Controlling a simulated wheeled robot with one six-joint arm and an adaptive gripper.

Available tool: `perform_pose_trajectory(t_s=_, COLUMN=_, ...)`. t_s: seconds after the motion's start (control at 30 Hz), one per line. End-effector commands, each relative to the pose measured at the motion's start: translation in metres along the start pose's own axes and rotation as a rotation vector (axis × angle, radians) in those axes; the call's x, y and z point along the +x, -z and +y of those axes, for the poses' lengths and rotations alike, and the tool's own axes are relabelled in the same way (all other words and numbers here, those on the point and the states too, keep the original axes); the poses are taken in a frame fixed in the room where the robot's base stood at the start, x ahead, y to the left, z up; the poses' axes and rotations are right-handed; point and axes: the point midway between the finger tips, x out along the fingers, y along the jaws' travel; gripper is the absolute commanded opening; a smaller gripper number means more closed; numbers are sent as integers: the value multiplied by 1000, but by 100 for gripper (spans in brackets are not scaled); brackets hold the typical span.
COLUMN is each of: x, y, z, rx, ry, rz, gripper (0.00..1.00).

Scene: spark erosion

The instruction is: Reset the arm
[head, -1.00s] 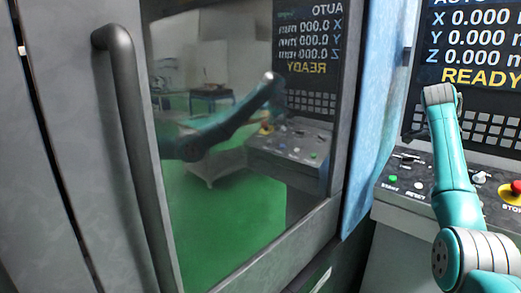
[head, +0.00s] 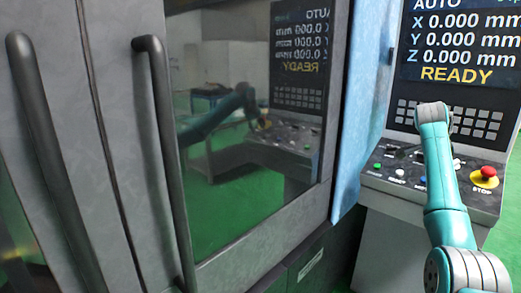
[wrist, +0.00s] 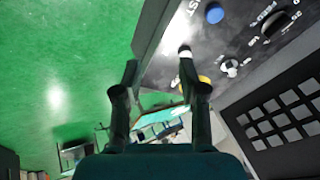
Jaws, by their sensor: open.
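My gripper (wrist: 158,75) shows in the wrist view with its two dark fingers apart and nothing between them. It is beside the edge of the control panel, with green floor to its left. In the head view my teal arm (head: 442,185) rises at the right in front of the control panel (head: 400,160); the gripper itself is hidden there. The arm is also mirrored in the machine's door window (head: 235,170).
The machine's closed grey doors with long vertical handles (head: 165,150) fill the left. A screen (head: 460,50) reading READY is above the keypad. A red stop button (head: 487,173) is on the panel's right. Green floor (wrist: 50,60) lies open left of the panel.

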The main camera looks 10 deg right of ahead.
Motion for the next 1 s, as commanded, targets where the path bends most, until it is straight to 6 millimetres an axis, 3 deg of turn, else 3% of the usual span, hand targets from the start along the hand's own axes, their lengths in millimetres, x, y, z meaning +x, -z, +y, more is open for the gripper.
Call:
perform_pose_trajectory(t_s=0.27, x=50, y=-42, z=20, rx=-96, ry=46, rz=-15, gripper=42)
perform_pose_trajectory(t_s=0.47, x=105, y=-94, z=53, rx=-213, ry=105, rz=-33, gripper=42)
perform_pose_trajectory(t_s=0.7, x=172, y=-164, z=116, rx=-383, ry=203, rz=-55, gripper=42)
perform_pose_trajectory(t_s=1.0, x=229, y=-237, z=214, rx=-579, ry=329, rz=-76, gripper=42)
